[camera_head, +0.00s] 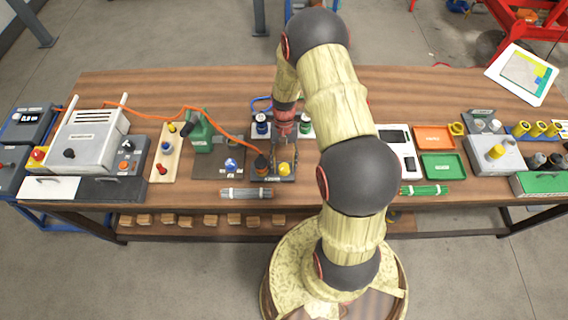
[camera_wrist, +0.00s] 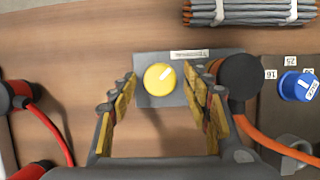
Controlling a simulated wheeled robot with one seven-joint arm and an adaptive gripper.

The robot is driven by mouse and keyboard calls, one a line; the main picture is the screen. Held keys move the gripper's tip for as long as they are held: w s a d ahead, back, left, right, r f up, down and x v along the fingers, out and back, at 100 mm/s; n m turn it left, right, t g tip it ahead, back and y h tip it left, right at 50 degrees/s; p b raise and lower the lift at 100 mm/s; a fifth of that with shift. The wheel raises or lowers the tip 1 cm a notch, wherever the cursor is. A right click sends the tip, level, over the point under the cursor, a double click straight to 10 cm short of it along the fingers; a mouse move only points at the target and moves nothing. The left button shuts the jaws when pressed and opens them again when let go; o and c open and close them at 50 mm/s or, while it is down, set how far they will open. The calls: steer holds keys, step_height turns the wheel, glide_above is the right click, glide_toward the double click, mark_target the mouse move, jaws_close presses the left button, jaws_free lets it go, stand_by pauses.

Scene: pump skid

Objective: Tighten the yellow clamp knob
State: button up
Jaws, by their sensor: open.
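The yellow clamp knob (camera_wrist: 159,79) is round with a white pointer mark and sits on a grey plate (camera_wrist: 150,101) with a white label. In the wrist view it lies between and just beyond the fingertips of my gripper (camera_wrist: 160,82), which is open and empty. No contact with the knob can be made out. In the head view the yellow knob (camera_head: 285,169) is on the workbench at the near side of my gripper (camera_head: 284,140). My arm comes down over the bench from the right of it.
A blue knob (camera_wrist: 297,87) is further right. A bundle of grey rods (camera_wrist: 248,11) lies beyond. Red cables (camera_wrist: 52,135) are at the left. Bare wood lies left of the plate.

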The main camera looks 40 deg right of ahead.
steer(key=v, duration=1.2)
stand_by(0.5)
